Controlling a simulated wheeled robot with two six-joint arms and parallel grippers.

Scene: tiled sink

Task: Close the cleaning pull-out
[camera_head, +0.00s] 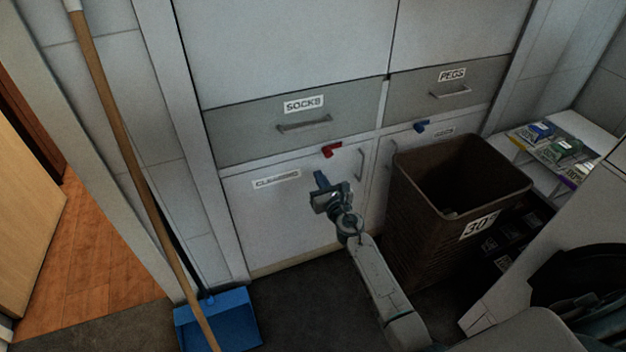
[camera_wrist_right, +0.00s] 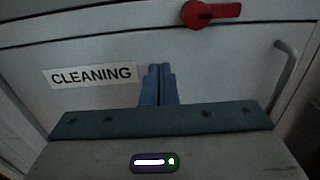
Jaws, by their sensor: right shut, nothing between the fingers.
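The cleaning pull-out (camera_head: 285,215) is a pale front panel low in the cabinet, under the SOCKS drawer. Its CLEANING label (camera_wrist_right: 92,76) is at the upper left and its bar handle (camera_head: 360,163) at the right edge. The panel looks about level with the cabinet face; I cannot tell if a small gap is left. A red latch (camera_head: 332,150) sits at its top right and also shows in the wrist view (camera_wrist_right: 211,13). My right gripper (camera_head: 321,180) is shut and empty, its blue fingertips (camera_wrist_right: 158,78) pointing at the panel; contact is unclear. My left gripper is out of view.
A brown laundry bin (camera_head: 410,220) marked 30° stands right of the panel. A broom (camera_head: 130,160) and blue dustpan (camera_head: 235,312) are at the left. The SOCKS drawer (camera_head: 240,130) and PEGS drawer (camera_head: 430,80) are above. Dark floor lies clear before the panel.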

